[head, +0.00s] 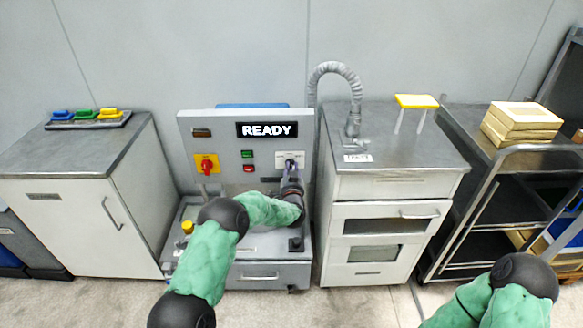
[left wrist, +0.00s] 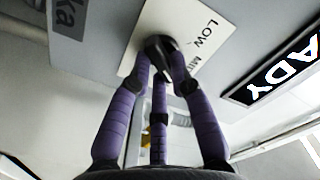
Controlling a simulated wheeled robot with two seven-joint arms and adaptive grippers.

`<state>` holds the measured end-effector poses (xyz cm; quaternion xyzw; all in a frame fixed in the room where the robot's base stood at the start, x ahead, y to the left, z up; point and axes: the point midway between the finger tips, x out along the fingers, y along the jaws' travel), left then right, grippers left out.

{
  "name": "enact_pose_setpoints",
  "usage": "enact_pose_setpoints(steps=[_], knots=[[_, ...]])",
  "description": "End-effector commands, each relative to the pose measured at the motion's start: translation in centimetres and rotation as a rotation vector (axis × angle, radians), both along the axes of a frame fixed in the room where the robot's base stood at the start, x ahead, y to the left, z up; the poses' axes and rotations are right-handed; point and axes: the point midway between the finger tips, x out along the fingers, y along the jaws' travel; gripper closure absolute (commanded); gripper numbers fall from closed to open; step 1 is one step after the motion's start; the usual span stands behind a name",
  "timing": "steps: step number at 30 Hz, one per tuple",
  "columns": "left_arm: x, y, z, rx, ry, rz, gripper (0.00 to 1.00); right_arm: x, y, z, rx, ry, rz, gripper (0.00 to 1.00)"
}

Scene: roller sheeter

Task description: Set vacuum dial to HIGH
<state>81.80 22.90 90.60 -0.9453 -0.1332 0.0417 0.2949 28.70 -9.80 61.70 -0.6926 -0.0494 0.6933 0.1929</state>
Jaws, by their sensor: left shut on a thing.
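The vacuum dial (head: 290,162) is a small dark knob on a white label plate (left wrist: 205,22) on the right side of the grey machine's upright panel. My left gripper (head: 291,172) reaches the panel from the front. In the left wrist view its purple fingers (left wrist: 163,62) are closed around the black dial (left wrist: 159,43). The word LOW and part of MID show on the plate; any HIGH mark is hidden, and I cannot tell where the dial points. My right gripper is out of view; only my right arm shows at the lower right.
The panel has a READY display (head: 267,130), a red knob on a yellow plate (head: 207,164), and green and red buttons (head: 248,161). A sink cabinet with a flexible hose (head: 340,68) stands close on the right. A grey cabinet (head: 95,190) stands left.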

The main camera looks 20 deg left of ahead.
Motion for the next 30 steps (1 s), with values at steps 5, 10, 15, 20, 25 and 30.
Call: enact_pose_setpoints(steps=[5,10,15,20,25,30], knots=[[-0.01,-0.02,-0.06,0.096,0.029,0.0,1.0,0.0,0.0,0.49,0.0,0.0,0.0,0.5],[-0.01,-0.02,-0.15,0.154,0.046,0.0,1.0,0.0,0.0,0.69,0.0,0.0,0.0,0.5],[-0.01,-0.03,-0.2,0.183,0.054,0.0,1.0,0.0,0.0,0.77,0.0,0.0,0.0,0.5],[-0.02,-0.04,-0.23,0.19,0.055,-0.001,1.0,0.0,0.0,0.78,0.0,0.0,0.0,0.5],[-0.01,-0.06,-0.24,0.19,0.056,-0.002,1.0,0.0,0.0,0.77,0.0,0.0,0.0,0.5],[-0.02,-0.07,-0.23,0.189,0.056,-0.002,0.56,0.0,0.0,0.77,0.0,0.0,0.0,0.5]])
